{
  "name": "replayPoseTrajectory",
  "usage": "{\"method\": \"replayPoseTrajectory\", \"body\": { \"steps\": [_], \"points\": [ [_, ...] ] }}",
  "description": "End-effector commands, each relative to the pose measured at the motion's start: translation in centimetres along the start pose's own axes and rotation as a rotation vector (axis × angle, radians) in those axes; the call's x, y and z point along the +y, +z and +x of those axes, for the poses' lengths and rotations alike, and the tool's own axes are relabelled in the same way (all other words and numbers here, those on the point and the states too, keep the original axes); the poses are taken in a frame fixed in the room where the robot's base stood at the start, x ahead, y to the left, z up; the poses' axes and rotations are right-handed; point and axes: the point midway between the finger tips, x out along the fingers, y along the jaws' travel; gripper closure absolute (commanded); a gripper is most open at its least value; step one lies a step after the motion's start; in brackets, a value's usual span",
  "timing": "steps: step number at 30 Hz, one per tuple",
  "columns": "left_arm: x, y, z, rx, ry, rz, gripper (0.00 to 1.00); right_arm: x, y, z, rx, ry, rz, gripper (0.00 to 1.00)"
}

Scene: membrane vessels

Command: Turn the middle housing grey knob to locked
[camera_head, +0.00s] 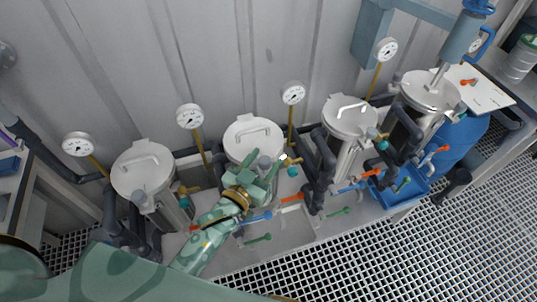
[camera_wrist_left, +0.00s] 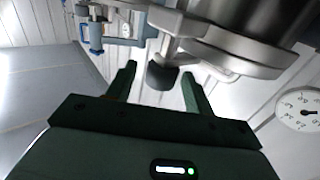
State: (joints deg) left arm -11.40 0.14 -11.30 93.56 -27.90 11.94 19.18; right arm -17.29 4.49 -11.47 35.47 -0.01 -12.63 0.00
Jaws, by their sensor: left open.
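My left gripper (camera_head: 266,172) reaches up to the steel housing (camera_head: 253,134) near the middle of the row in the head view. A small grey knob (camera_head: 265,162) sits at the front of that housing's lid, close to the fingertips. In the left wrist view the left gripper (camera_wrist_left: 160,72) is open, and the dark grey knob (camera_wrist_left: 163,78) shows between its two fingers, with visible gaps at both sides. The knob hangs from a metal bracket on the housing (camera_wrist_left: 240,45). The knob's locked mark cannot be read. My right gripper is not in view.
Other steel housings stand left (camera_head: 142,168) and right (camera_head: 350,116). Dial gauges (camera_head: 190,116) rise behind them. Dark pipes (camera_head: 322,160) and coloured valve handles (camera_head: 291,198) crowd the front. A blue tray (camera_head: 405,185) is at right; the grating (camera_head: 350,250) in front is mostly clear.

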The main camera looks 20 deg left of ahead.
Motion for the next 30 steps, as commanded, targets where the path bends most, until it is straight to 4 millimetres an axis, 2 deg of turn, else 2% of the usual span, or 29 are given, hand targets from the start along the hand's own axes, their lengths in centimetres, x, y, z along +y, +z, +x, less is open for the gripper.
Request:
{"method": "replayPoseTrajectory", "body": {
  "steps": [3,6,15,17,20,21,25,30],
  "points": [
    [0.0,0.0,1.6,0.001,0.001,0.0,0.48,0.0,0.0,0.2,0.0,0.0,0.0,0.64],
    [0.1,0.1,2.3,-0.001,0.0,0.0,0.48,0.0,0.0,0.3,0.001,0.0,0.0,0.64],
    [0.0,0.0,2.6,-0.001,0.0,0.001,0.48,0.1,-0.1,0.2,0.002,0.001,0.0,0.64],
    [0.0,0.0,2.6,-0.001,0.0,0.001,0.62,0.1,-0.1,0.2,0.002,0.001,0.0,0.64],
    [0.0,0.0,2.5,-0.001,0.0,0.001,0.9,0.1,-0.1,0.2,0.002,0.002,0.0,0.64],
    [0.0,0.0,2.5,-0.001,0.001,0.001,0.93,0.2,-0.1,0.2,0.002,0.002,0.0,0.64],
    [0.1,-0.1,2.6,0.001,0.014,0.003,0.93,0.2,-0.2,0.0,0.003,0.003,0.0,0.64],
    [0.3,-0.4,2.6,0.002,0.106,0.006,0.93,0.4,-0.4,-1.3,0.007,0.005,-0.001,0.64]
  ]
}}
